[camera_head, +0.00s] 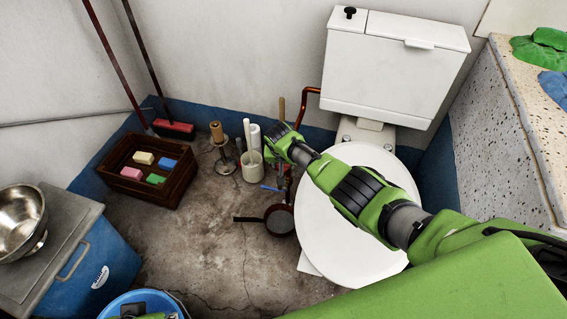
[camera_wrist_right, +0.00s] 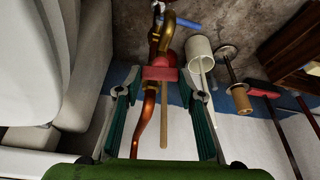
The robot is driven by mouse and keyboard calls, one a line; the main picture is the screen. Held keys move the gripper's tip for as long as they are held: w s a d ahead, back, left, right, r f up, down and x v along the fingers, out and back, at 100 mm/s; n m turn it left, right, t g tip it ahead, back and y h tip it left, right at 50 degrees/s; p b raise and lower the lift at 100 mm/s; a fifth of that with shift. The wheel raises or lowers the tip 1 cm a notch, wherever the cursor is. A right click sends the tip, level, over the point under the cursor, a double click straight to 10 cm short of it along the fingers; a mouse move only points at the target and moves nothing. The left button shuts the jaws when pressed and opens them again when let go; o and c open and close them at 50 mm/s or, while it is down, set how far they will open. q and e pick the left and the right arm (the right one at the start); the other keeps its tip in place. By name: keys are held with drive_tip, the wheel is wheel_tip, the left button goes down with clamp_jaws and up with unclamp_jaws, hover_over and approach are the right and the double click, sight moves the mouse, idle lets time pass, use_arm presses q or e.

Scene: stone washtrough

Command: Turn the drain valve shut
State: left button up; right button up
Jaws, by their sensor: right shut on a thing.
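The drain valve has a red handle (camera_wrist_right: 160,74) on a brass and copper pipe (camera_wrist_right: 153,110). It shows in the right wrist view, upper middle. My right gripper (camera_wrist_right: 161,84) is shut on this red handle, one finger on each side. In the head view my right arm reaches in from the lower right, across the toilet, and ends at my right gripper (camera_head: 284,152) low by the back wall. There the hand hides most of the valve, and the copper pipe (camera_head: 309,91) shows above it.
A white toilet (camera_head: 340,225) stands under my right arm. A white cup (camera_wrist_right: 200,54) and a paper roll stand (camera_wrist_right: 238,95) are beside the valve. A dark pan (camera_head: 280,219) lies on the floor. A wooden crate (camera_head: 124,182) and blue cooler (camera_head: 95,275) are at left.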

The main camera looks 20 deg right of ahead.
drive_tip(key=shift+s+a+f+m+h+b, duration=0.1)
drive_tip(key=shift+m+h+b, duration=0.1)
drive_tip(key=shift+m, duration=0.3)
drive_tip(key=shift+a+f+m+h+b, duration=0.1)
drive_tip(key=shift+m+b, duration=0.1)
drive_tip(key=shift+m, duration=0.3)
drive_tip(key=shift+r, duration=0.1)
drive_tip(key=o, duration=1.1)
drive_tip(key=shift+d+r, duration=0.1)
drive_tip(key=shift+r, duration=0.15)
drive_tip(key=shift+v, duration=5.85)
